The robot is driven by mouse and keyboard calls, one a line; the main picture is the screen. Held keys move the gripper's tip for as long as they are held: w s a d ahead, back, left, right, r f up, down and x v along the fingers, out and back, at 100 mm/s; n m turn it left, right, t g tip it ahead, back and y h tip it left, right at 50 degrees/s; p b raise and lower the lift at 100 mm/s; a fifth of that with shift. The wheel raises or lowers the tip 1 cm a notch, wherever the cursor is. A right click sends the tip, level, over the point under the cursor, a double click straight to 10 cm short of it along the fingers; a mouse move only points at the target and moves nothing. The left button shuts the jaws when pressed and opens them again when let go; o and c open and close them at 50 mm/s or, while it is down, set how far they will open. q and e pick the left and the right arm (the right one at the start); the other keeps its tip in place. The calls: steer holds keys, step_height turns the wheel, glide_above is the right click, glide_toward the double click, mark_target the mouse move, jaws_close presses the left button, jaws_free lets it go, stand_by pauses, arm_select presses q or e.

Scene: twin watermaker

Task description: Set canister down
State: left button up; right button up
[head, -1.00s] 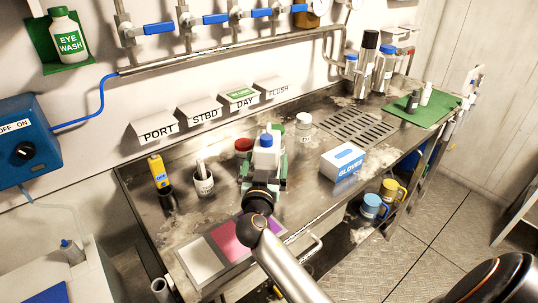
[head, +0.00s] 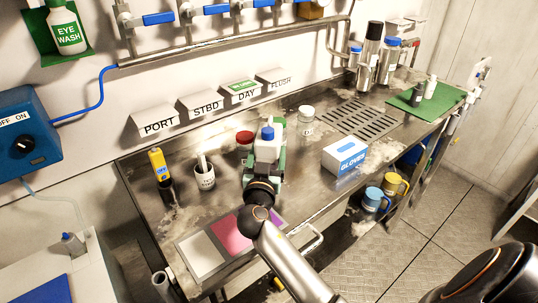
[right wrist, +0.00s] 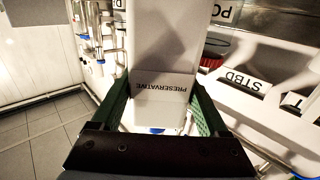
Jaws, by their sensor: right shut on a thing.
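The canister (head: 267,148) is white with a blue cap (head: 267,133). It stands about upright over the middle of the steel bench. My right gripper (head: 265,163) is shut on it, with green fingers on both sides. In the right wrist view the canister (right wrist: 160,60) fills the space between the fingers of the right gripper (right wrist: 158,105), and its label reads PRESERVATIVE upside down. The canister's base is hidden behind the gripper in the head view, so I cannot tell whether it touches the bench. My left gripper is not in view.
A red-lidded jar (head: 244,139) stands close left of the canister, and a clear white-lidded jar (head: 305,120) stands to its right. A mug (head: 204,178) and a yellow meter (head: 159,166) are further left. A gloves box (head: 345,157) sits right. A drain grate (head: 359,118) lies behind it.

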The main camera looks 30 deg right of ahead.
jaws_close()
steer(key=shift+w+r, duration=0.1)
steer(key=shift+r, duration=0.1)
steer(key=shift+r, duration=0.15)
